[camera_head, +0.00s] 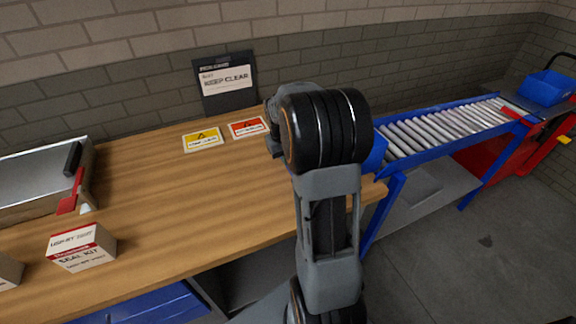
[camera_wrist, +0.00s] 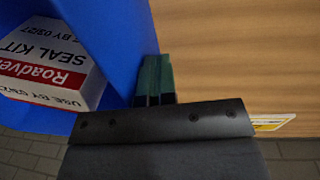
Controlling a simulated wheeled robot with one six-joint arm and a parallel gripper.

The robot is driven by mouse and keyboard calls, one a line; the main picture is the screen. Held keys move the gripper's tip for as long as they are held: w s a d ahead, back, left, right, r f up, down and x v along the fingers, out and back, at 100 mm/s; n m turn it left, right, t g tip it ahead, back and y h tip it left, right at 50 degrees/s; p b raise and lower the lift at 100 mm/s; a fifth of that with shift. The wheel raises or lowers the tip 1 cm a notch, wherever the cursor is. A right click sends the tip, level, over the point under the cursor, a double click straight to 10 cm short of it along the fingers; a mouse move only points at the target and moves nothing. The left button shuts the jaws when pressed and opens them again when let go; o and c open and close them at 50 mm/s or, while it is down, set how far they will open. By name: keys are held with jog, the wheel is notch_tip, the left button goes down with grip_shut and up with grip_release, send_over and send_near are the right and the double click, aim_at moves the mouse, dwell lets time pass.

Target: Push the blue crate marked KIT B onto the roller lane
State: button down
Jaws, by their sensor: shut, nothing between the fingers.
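A blue crate (camera_wrist: 108,32) fills the left of the wrist view, with a white and red seal kit box (camera_wrist: 48,62) inside it. No KIT B mark is visible. In the head view a blue patch (camera_head: 376,152), probably this crate, shows right of my arm at the bench's right end; the rest is hidden. My gripper (camera_wrist: 154,78) is shut and empty, its fingers right beside the crate's wall; I cannot tell if they touch. My arm hides it in the head view. The roller lane (camera_head: 445,128), silver rollers in a blue frame, runs from the bench's end towards the back right.
The wooden bench (camera_head: 200,180) is mostly bare. On it are a metal case (camera_head: 40,180) at left, a seal kit carton (camera_head: 82,248), and yellow (camera_head: 203,140) and red (camera_head: 249,127) labels. Another blue crate (camera_head: 546,88) is beyond the lane's far end.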

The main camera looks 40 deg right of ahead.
jog(key=shift+s+d+f+p, duration=0.1)
jog(key=shift+s+d+p, duration=0.25)
jog(key=shift+d, duration=1.65)
jog(key=shift+s+d+f+p, duration=0.15)
jog(key=shift+s+d, duration=0.3)
jog(key=shift+d, duration=1.55)
jog(key=shift+s+d+f+p, duration=0.1)
jog(key=shift+s+d+p, duration=0.25)
jog(key=shift+d, duration=1.65)
jog(key=shift+w+a+b, duration=0.15)
jog(key=shift+w+a, duration=0.05)
jog(key=shift+a, duration=0.95)
jog(key=shift+w+a+b, duration=0.15)
jog(key=shift+w+a, duration=0.05)
jog(key=shift+a, duration=0.9)
jog(key=shift+r, duration=0.1)
notch_tip(320, 180, up, 14)
jog(key=p, duration=1)
jog(key=shift+p, duration=0.3)
